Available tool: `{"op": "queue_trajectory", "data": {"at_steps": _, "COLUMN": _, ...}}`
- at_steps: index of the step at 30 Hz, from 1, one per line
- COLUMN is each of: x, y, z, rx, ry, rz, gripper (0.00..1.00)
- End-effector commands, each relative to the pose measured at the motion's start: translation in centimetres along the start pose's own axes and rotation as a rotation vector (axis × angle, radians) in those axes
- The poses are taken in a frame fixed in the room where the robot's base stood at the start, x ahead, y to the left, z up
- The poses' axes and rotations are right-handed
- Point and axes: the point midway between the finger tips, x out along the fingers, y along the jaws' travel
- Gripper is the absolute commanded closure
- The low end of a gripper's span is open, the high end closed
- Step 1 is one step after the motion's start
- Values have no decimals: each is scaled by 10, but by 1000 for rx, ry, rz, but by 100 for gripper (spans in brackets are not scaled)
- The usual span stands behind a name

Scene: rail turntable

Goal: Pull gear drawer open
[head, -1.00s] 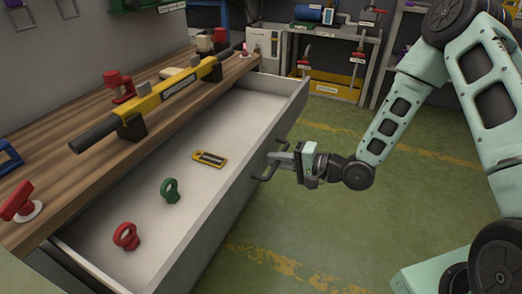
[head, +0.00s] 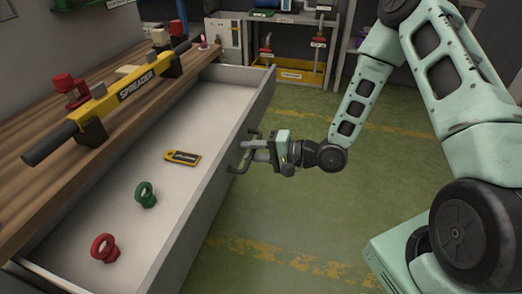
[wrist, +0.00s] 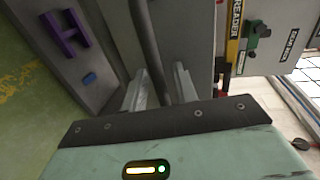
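The gear drawer (head: 215,185) is a pale grey drawer under the wooden bench, and it stands well out from the bench. Inside lie a red ring-topped piece (head: 104,248), a green ring-topped piece (head: 146,195) and a yellow-and-black tag (head: 182,158). The dark bar handle (head: 236,168) is on the drawer's outer front. My gripper (head: 247,145) is at this handle. In the wrist view the bar (wrist: 146,40) runs between my two fingers (wrist: 158,88), which sit close on either side of it. The exact contact is partly hidden.
A yellow spreader beam (head: 120,92) rests on black supports on the wooden bench (head: 30,195), with red fittings near it. A shelf rack (head: 290,50) stands at the back. Green floor (head: 300,215) is clear to the right of the drawer.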

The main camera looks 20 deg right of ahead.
Motion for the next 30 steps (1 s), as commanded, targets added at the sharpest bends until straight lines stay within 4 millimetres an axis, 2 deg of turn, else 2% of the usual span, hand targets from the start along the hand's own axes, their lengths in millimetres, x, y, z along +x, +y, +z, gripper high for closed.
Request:
{"op": "queue_trajectory", "data": {"at_steps": 5, "x": -4, "y": 0, "z": 0, "rx": 0, "ry": 1, "rz": 1, "gripper": 71}}
{"op": "queue_trajectory", "data": {"at_steps": 8, "x": -14, "y": 0, "z": -1, "rx": 1, "ry": 2, "rz": 1, "gripper": 71}}
{"op": "queue_trajectory", "data": {"at_steps": 24, "x": -134, "y": -1, "z": -1, "rx": 1, "ry": 4, "rz": 2, "gripper": 71}}
{"op": "queue_trajectory", "data": {"at_steps": 30, "x": -164, "y": -1, "z": -1, "rx": 0, "ry": 3, "rz": 0, "gripper": 71}}
